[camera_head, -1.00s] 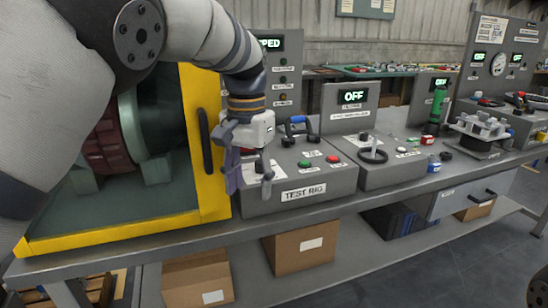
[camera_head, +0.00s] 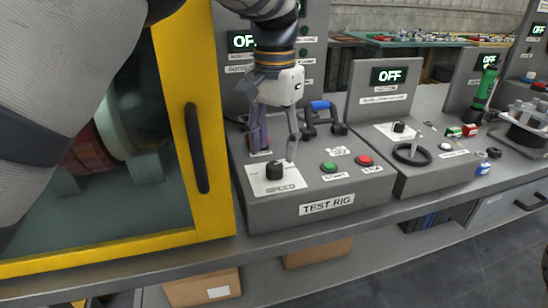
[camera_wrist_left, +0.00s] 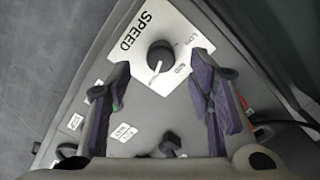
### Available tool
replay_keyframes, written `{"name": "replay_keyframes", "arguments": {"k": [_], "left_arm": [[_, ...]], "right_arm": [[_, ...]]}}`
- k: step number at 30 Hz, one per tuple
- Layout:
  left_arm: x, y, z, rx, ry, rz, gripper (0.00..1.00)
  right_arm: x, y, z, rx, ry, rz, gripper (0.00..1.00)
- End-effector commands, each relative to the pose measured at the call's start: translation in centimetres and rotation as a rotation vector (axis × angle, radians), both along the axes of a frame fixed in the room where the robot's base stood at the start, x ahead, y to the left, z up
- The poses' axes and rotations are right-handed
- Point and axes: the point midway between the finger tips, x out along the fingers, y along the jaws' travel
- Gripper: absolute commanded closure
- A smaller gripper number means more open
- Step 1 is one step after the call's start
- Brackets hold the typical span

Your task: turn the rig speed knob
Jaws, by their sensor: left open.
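The speed knob (camera_head: 275,170) is a black round knob on a white plate marked SPEED (camera_head: 272,187), on the sloping top of the grey TEST RIG box (camera_head: 325,206). My left gripper (camera_head: 274,153) is open above the knob, fingers pointing down, one to each side of it in the picture. The left wrist view shows the knob (camera_wrist_left: 161,55) between and slightly beyond the two purple-padded fingers (camera_wrist_left: 158,72); neither visibly touches it. A light pointer line shows on the knob. My right gripper is not in view.
Green (camera_head: 329,167) and red (camera_head: 364,160) buttons sit right of the knob, with a blue-topped handle (camera_head: 320,106) behind. A yellow-framed door with a dark handle (camera_head: 197,148) stands close on the left. Another box with a black ring (camera_head: 411,154) is further right.

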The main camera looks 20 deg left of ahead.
Motion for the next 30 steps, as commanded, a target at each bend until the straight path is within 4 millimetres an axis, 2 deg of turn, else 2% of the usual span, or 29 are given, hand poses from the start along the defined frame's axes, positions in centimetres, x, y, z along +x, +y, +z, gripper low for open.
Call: {"name": "replay_keyframes", "arguments": {"k": [3, 6, 16, 22, 23, 30], "left_arm": [[0.0, 0.0, -2.3, 0.001, 0.000, 0.000, 0.52], [0.0, 0.0, -3.6, 0.001, 0.000, 0.000, 0.52], [0.0, 0.0, -4.3, 0.000, -0.002, 0.000, 0.52], [0.0, 0.0, -4.3, 0.000, -0.001, 0.000, 0.98], [0.0, 0.0, -4.3, 0.000, -0.001, 0.000, 1.00], [0.0, 0.0, -4.2, -0.001, -0.002, 0.014, 1.00]], "right_arm": [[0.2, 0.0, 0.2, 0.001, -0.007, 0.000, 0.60], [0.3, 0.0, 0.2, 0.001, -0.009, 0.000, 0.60], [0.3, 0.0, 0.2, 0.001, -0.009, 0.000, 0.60], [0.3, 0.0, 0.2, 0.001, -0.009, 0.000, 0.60], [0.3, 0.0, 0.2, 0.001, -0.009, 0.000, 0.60], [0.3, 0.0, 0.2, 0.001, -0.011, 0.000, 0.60]]}}
